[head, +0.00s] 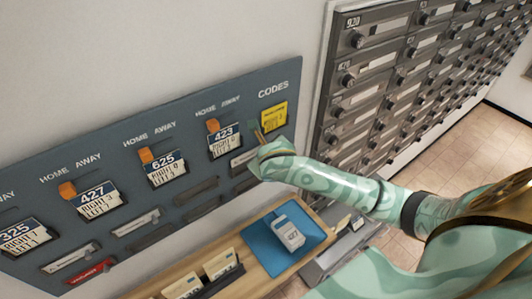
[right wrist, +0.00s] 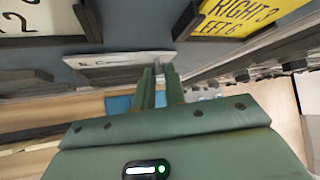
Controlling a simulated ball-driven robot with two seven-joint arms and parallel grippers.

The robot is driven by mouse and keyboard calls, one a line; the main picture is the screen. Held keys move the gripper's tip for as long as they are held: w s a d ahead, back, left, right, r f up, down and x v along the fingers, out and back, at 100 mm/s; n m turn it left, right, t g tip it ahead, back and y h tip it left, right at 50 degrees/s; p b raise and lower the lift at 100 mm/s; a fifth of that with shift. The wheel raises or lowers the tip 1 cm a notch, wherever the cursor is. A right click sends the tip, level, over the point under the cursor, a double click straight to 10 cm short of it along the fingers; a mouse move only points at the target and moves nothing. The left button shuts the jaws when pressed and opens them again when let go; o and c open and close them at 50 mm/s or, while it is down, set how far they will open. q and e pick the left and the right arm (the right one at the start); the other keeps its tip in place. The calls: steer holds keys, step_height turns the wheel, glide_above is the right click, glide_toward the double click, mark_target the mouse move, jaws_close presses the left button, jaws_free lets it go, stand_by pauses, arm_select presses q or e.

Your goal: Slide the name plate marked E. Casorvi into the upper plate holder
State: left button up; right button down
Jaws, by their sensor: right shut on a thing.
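The pale name plate (head: 241,158) is at the upper plate holder below the 423 card, on the blue-grey board. It also shows in the right wrist view (right wrist: 118,61), lying lengthwise along the board, its lettering too foreshortened to read in full. My right gripper (right wrist: 160,76) is shut on the right end of the plate. In the head view, my right gripper (head: 259,136) is at the board below the yellow codes card and partly covers the plate's right end. How far the plate sits in the holder cannot be told. My left gripper is not in view.
A lower dark holder (head: 245,185) lies just beneath. Key cards such as 423 (head: 224,141) and the yellow card (head: 274,116) hang above. A wooden shelf (head: 258,264) below carries a blue mat (head: 262,243) with a grey device (head: 289,234). Metal mailboxes (head: 385,85) stand right.

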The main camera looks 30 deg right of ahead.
steer(key=shift+f, duration=0.3)
stand_by(0.4)
steer(key=shift+f, duration=0.35)
steer(key=shift+f, duration=0.35)
steer(key=shift+f, duration=0.65)
stand_by(0.4)
steer(key=c, duration=1)
jaws_free()
steer(key=shift+o, duration=0.2)
